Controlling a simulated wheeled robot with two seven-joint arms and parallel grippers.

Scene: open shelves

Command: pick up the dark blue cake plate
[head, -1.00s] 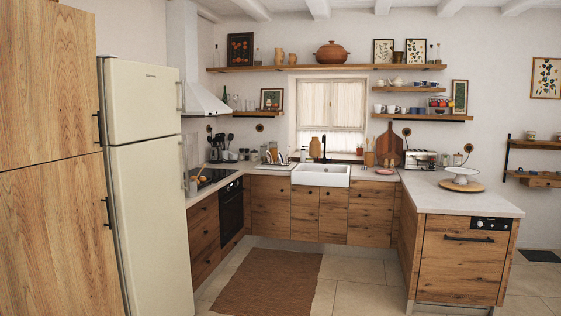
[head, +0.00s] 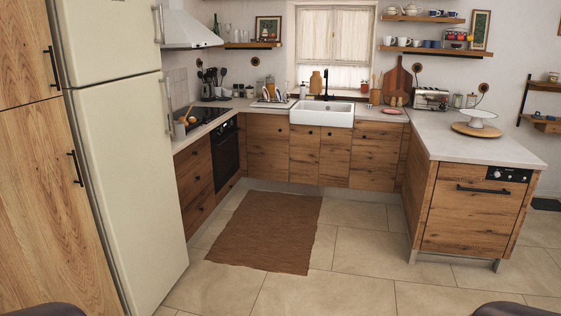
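I cannot make out a dark blue cake plate in the head view. A white cake stand (head: 478,118) stands on a round wooden board (head: 477,130) on the right counter. Small blue items (head: 431,43) sit on the lower wall shelf (head: 432,52), too small to identify. Dark rounded parts, likely my own arms, show at both bottom corners. Neither gripper is in view.
The fridge (head: 120,140) stands close on the left. The right counter (head: 450,145) juts forward with a dishwasher (head: 475,215) at its end. A brown rug (head: 265,232) lies on the open tiled floor between. The white sink (head: 321,114) is at the back.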

